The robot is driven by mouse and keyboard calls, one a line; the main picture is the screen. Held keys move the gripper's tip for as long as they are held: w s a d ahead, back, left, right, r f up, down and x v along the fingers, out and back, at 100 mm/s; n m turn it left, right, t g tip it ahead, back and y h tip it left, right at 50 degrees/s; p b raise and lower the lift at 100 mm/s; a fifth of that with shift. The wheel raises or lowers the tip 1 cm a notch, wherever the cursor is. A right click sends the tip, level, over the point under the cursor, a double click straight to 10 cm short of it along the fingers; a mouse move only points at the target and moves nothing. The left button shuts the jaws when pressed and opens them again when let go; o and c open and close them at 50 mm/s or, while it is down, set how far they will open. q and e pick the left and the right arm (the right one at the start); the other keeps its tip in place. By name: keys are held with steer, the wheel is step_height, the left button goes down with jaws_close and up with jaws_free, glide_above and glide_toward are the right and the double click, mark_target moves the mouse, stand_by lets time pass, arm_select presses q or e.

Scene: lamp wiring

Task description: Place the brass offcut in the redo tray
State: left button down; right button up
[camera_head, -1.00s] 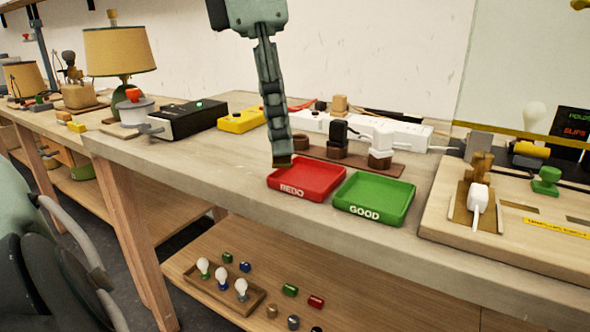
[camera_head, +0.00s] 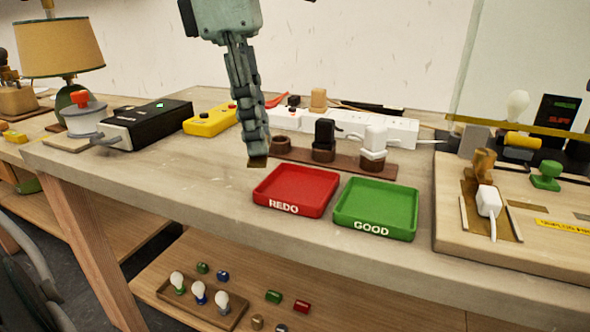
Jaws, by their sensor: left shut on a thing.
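My left gripper (camera_head: 256,152) reaches down from the top of the picture, with its fingers shut on a small brass-coloured piece, the brass offcut (camera_head: 257,162). Only the offcut's lower end shows below the fingertips; the rest is hidden. In the picture, the offcut is just beyond the back left edge of the red redo tray (camera_head: 296,189). Its exact height above the bench is hard to tell. The redo tray looks empty, with its white label facing front. My right gripper is not in view.
A green tray marked GOOD (camera_head: 376,205) stands right of the redo tray. Behind them are a brown strip (camera_head: 345,166) with plugs and a white power strip (camera_head: 398,130). A yellow box (camera_head: 210,121) is left of the gripper. A wooden board (camera_head: 470,243) with fittings is at right.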

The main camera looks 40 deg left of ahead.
arm_select(q)
glide_above(301, 191)
steer(key=f, duration=0.4)
steer(key=shift+s+a+f, duration=0.25)
step_height(301, 191, down, 4)
steer(key=shift+r, duration=0.2)
steer(key=shift+w+f, duration=0.1)
steer(key=shift+f, duration=0.1)
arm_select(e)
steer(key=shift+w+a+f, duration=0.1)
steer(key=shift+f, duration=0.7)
arm_select(q)
steer(key=shift+f, duration=0.15)
steer(key=c, duration=1.5)
jaws_free()
steer(key=shift+o, duration=0.5)
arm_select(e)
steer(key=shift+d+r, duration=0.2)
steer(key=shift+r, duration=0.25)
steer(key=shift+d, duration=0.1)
